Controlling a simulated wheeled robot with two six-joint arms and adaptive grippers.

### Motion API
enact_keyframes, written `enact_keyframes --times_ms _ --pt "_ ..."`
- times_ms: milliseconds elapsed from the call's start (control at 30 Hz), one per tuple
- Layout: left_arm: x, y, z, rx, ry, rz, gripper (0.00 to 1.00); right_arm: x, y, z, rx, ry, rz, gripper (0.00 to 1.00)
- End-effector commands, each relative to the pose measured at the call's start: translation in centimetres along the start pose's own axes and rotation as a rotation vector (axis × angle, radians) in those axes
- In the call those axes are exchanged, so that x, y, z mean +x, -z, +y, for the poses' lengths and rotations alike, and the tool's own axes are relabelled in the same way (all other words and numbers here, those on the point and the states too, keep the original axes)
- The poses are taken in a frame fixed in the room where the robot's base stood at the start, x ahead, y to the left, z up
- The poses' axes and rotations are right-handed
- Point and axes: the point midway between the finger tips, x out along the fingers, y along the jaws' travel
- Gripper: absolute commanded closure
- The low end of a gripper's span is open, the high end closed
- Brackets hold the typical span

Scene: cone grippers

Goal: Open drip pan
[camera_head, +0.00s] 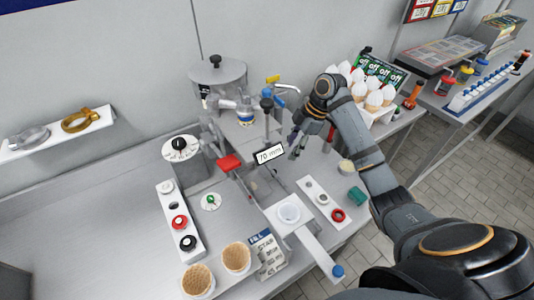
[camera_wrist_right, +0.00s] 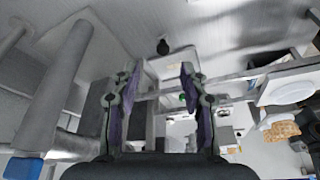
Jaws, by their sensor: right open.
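The grey metal machine (camera_head: 238,122) stands against the wall with a round-lidded hopper on top and a "70 mm" sign (camera_head: 269,154) in front. I cannot single out the drip pan with certainty among the grey parts low on the machine. My right gripper (camera_head: 297,143) is beside the machine on its right, with its fingers pointing down and left. In the right wrist view the gripper (camera_wrist_right: 160,75) is open, with nothing held between its fingers. A black knob (camera_wrist_right: 163,47) shows beyond the fingertips. My left gripper is not in view.
A red-handled part (camera_head: 229,163) sticks out at the machine's front left. A white panel with knobs (camera_head: 180,222), waffle cones (camera_head: 236,258) and a small carton (camera_head: 267,254) are in front. A rack of white-topped cones (camera_head: 374,97) stands behind my right arm.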

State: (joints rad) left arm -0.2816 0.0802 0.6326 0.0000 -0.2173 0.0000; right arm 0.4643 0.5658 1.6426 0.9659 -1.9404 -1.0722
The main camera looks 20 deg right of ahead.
Motion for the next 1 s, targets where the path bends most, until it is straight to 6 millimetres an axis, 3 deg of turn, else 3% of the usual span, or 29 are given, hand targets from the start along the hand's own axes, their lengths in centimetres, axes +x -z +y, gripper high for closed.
enact_keyframes --times_ms 133,267,400,500,633,800,1000 --pt "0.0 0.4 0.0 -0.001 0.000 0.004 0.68 -0.1 1.3 -0.5 -0.038 0.017 0.021 0.56" --pt "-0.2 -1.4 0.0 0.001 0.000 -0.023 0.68 0.7 1.3 -0.6 -0.034 0.019 0.021 0.56" --pt "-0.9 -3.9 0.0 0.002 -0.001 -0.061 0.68 3.3 1.4 -0.7 -0.032 0.021 0.022 0.56" --pt "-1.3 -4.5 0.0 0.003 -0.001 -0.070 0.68 5.5 1.4 -0.7 -0.031 0.021 0.021 0.56" --pt "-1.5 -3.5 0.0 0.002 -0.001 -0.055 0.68 8.0 1.4 -0.7 -0.032 0.019 0.020 0.56" --pt "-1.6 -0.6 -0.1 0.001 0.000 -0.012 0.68 10.0 1.4 -0.7 -0.032 0.016 0.020 0.56" --pt "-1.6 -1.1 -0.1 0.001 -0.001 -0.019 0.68 10.5 1.3 -0.7 -0.032 0.015 0.017 0.56"
